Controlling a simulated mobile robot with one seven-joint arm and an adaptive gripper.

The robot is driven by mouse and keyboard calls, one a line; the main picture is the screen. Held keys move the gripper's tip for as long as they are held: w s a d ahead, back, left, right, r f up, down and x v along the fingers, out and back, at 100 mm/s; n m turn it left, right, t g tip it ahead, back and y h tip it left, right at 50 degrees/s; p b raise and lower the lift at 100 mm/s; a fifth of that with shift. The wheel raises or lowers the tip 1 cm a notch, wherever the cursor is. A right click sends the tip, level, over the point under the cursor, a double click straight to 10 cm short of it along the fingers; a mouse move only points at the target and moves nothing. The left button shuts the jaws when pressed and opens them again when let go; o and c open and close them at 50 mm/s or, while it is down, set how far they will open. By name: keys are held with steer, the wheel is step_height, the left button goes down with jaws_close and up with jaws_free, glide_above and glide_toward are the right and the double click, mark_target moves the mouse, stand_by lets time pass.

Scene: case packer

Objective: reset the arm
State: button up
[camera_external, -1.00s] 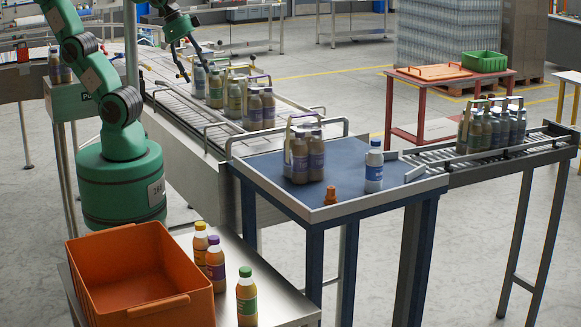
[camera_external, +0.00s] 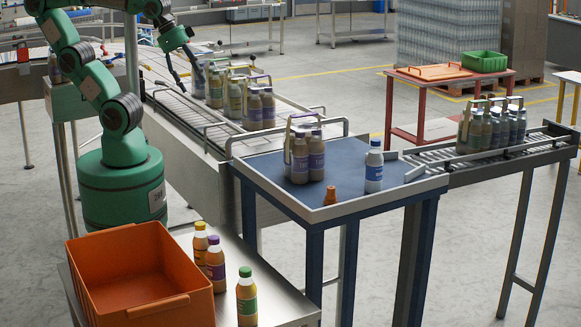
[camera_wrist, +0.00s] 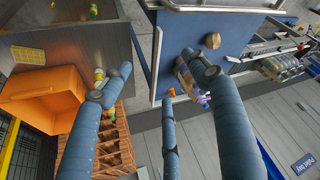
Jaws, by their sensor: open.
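My gripper (camera_external: 189,68) hangs from my green arm over the back conveyor, at the upper left of the external view. Its long fingers (camera_wrist: 158,85) are spread apart in the wrist view, with nothing held between them. The fingers overlap the bottles on the back conveyor in the external view, and I cannot tell how near they are. The wrist view looks down past the fingers onto the blue table and the steel side table.
The blue-topped table (camera_external: 262,178) bears a bottle pack (camera_external: 307,158), a white bottle (camera_external: 374,167) and a small orange piece (camera_external: 330,196). An orange crate (camera_external: 200,300) and several bottles (camera_external: 246,298) stand on the steel table. More packs (camera_external: 490,128) stand on the right conveyor.

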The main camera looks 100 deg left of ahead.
step_height(320, 180, down, 10)
steer(key=b, duration=0.8)
steer(key=shift+r+b, duration=0.15)
steer(key=shift+b, duration=0.15)
